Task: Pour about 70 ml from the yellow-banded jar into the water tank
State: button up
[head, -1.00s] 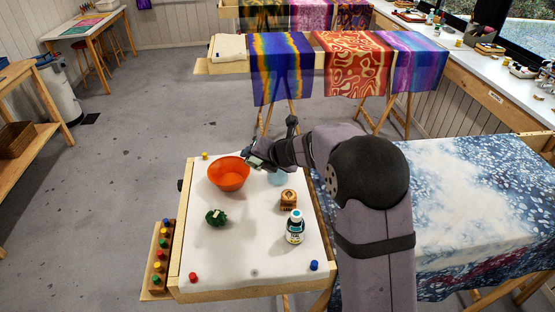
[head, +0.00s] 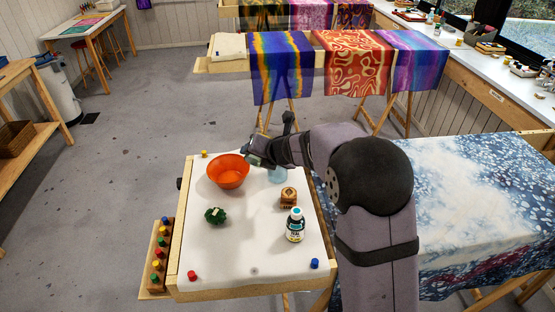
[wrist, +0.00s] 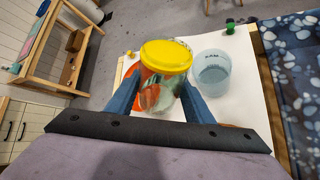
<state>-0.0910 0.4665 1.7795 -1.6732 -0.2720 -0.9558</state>
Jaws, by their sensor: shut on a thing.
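In the wrist view my gripper (wrist: 160,97) is shut on the yellow-banded jar (wrist: 158,100). The jar has a broad yellow top and a clear body, with orange showing through it. The water tank seems to be the translucent pale-blue tub (wrist: 212,73), standing on the white cloth just right of the jar. In the head view my gripper (head: 252,152) is above the far side of the table, by the bowl's right rim.
An orange bowl (head: 228,171) stands left of the tub. A wooden block (head: 288,197), a teal-labelled bottle (head: 295,226) and a dark green lump (head: 215,215) are nearer. Coloured pins stand at the cloth's corners. A rack of pins (head: 158,262) is at the left edge.

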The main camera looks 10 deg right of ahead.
jog(key=shift+s+a+f+n+t+h+b, duration=0.25)
jog(key=shift+f+b, duration=0.55)
jog(key=shift+b, duration=1.2)
jog(key=shift+s+a+f+n+t+h+b, duration=0.15)
jog(key=shift+f+n+t+h+b, duration=0.5)
jog(key=shift+b, duration=1.35)
jog(key=shift+s+a+f+n+t+h+b, duration=0.1)
jog(key=shift+a+f+t+b, duration=0.15)
jog(key=shift+f+b, duration=1.25)
jog(key=r+t+b, duration=0.1)
jog(key=b, duration=0.2)
jog(key=a+n+h+b, duration=0.1)
jog(key=b, duration=0.2)
jog(key=shift+s+r+n+t+b, duration=0.25)
jog(key=shift+r+n+t+b, duration=0.05)
jog(key=shift+r+t, duration=0.05)
jog(key=shift+a+r+h+b, duration=0.1)
jog(key=shift+h+b, duration=0.2)
jog(key=shift+b, duration=0.25)
